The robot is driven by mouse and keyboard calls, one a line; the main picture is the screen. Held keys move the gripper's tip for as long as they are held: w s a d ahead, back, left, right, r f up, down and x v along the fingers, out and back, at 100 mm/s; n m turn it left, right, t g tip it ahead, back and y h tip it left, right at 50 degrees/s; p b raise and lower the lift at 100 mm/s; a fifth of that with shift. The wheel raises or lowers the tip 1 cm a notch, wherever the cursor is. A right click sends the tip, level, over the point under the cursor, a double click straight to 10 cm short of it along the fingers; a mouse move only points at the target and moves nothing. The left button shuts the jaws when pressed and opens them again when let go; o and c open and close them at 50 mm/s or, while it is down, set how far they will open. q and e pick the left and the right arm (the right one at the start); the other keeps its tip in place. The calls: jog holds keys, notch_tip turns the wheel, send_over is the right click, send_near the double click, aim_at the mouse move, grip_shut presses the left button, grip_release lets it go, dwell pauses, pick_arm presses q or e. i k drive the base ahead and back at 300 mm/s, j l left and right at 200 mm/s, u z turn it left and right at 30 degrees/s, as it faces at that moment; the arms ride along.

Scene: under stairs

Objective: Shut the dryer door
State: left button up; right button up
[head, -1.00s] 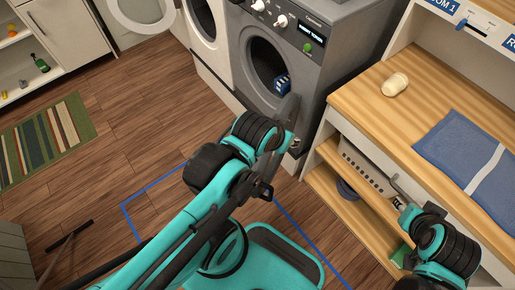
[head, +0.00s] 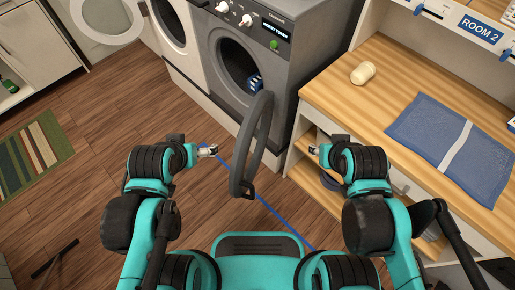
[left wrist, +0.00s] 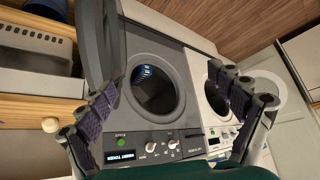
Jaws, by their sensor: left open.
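The grey dryer (head: 283,66) stands at the top centre of the head view, and its front shows in the left wrist view (left wrist: 180,60). Its dark grey ring door (head: 238,178) is open, swung out edge-on from the dryer's right side. The door also shows at the left of the left wrist view (left wrist: 98,45). A blue item (head: 256,83) sits in the drum opening. My left gripper (head: 208,150) is open and empty, left of the door and apart from it. My right gripper (head: 317,149) is right of the door; its jaws are too small to read.
A white machine (head: 172,24) stands left of the dryer, with a round white door (head: 108,18) open. A wooden counter (head: 385,75) at right bears a folded blue cloth (head: 415,125) and a cream jar (head: 363,73). Floor left of my left arm is mostly clear.

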aim_at(262, 103)
jog(key=k+j+z, duration=0.2)
jog(key=k, duration=0.25)
jog(key=k+z, duration=0.15)
jog(key=k, duration=0.3)
